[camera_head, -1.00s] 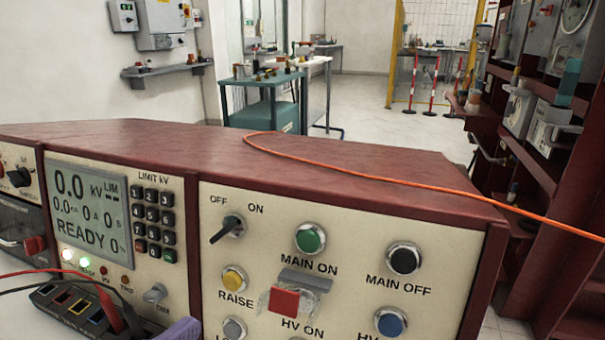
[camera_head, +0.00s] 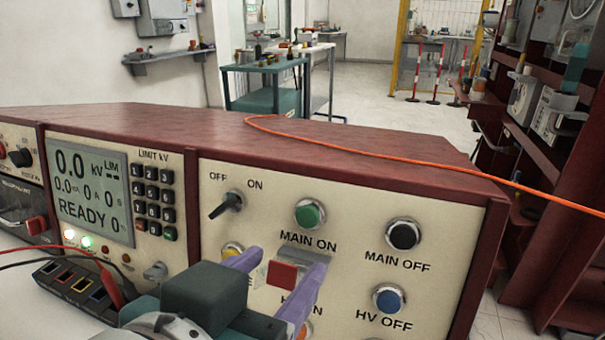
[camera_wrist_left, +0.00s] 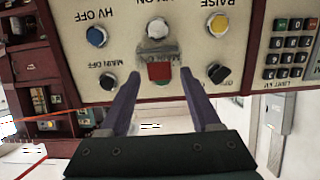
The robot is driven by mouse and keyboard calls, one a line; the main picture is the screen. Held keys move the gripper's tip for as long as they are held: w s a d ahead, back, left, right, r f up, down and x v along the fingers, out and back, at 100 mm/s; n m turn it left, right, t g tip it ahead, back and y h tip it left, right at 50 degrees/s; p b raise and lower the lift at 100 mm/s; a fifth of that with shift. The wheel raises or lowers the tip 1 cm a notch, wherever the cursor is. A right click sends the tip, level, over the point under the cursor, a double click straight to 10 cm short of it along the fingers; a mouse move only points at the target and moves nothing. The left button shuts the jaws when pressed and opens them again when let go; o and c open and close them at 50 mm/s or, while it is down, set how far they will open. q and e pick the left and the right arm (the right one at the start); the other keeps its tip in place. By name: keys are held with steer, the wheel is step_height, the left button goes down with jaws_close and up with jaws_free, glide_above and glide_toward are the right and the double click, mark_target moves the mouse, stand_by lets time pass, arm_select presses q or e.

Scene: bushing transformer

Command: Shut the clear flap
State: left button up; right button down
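The clear flap is on the cream control panel, between MAIN ON and the HV ON label. Its red tab (camera_head: 283,273) and grey hinge bar (camera_head: 303,250) show best. The flap seems raised, standing out from the panel; its clear sheet is hard to see. In the left wrist view, upside down, the red tab (camera_wrist_left: 159,71) stands clear of a pale button (camera_wrist_left: 157,26). My left gripper (camera_head: 281,263) is open and empty, its purple fingers appearing either side of the tab; contact cannot be told. My right gripper is out of view.
Near the flap are a green MAIN ON button (camera_head: 309,214), a black MAIN OFF button (camera_head: 403,234), a blue HV OFF button (camera_head: 388,299) and a rotary switch (camera_head: 227,204). An orange cable (camera_head: 400,161) crosses the console top (camera_head: 170,130). Red and black leads run at the lower left.

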arm_select(q)
jaws_close()
stand_by(0.4)
steer(key=shift+s+a+f+t+h+b, duration=0.2)
steer(key=shift+f+t+b, duration=0.75)
steer(key=shift+b, duration=1.9)
steer(key=shift+s+d+f+t+h+b, duration=0.1)
steer(key=shift+s+f+t+h+b, duration=0.35)
steer(key=shift+t+b, duration=1.65)
steer(key=shift+s+a+f+t+h+b, duration=0.15)
steer(key=shift+f+t+h+b, duration=0.45)
steer(key=shift+b, duration=3.05)
steer(key=shift+f+g, duration=0.15)
steer(key=shift+g, duration=0.1)
